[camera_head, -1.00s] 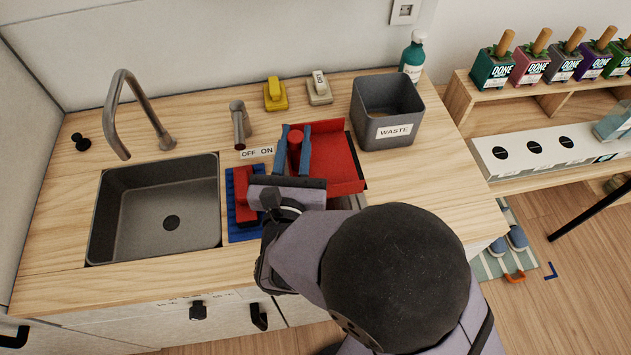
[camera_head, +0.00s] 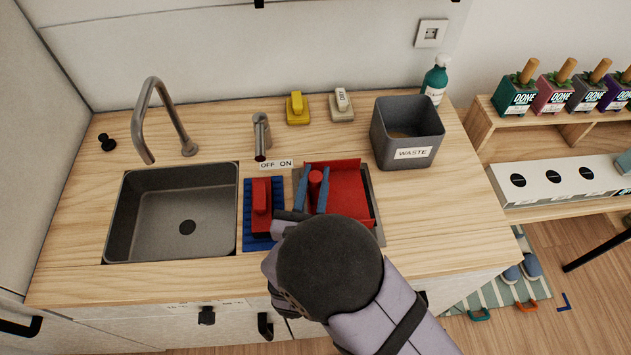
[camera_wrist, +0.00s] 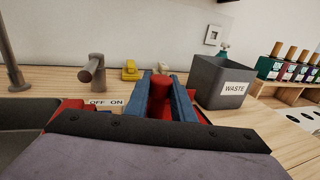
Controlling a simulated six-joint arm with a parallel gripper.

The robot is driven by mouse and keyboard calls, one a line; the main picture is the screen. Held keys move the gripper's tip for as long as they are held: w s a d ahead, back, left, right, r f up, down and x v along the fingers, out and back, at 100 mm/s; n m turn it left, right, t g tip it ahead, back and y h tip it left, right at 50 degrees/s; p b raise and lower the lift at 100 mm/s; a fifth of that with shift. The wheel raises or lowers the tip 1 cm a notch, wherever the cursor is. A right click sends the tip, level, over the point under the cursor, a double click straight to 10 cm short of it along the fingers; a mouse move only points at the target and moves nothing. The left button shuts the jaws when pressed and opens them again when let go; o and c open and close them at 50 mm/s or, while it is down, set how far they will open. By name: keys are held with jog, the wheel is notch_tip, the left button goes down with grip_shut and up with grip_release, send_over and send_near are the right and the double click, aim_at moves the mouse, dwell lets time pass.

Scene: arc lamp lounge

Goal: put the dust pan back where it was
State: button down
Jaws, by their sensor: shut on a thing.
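The red dust pan (camera_head: 346,188) is over a grey tray-like base (camera_head: 379,212) on the counter, right of the blue ribbed mat. Its tilt and whether it touches the base are hard to tell. My gripper (camera_head: 315,192) has its two blue fingers shut on the red handle of the pan. In the wrist view the handle (camera_wrist: 161,97) stands between the fingers, and most of the pan is hidden behind my gripper. My arm covers the front edge of the base.
A red brush-like block (camera_head: 261,203) sits on the blue mat (camera_head: 250,228), just left of my gripper. The sink (camera_head: 171,215) is farther left. The grey waste bin (camera_head: 407,135) stands behind right. The counter right of the base is clear.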

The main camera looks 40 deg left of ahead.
jog(key=shift+f, duration=1)
jog(key=shift+f, duration=0.2)
jog(key=c, duration=1.5)
grip_release()
jog(key=shift+r, duration=0.2)
jog(key=v, duration=1.2)
jog(key=shift+w, duration=0.1)
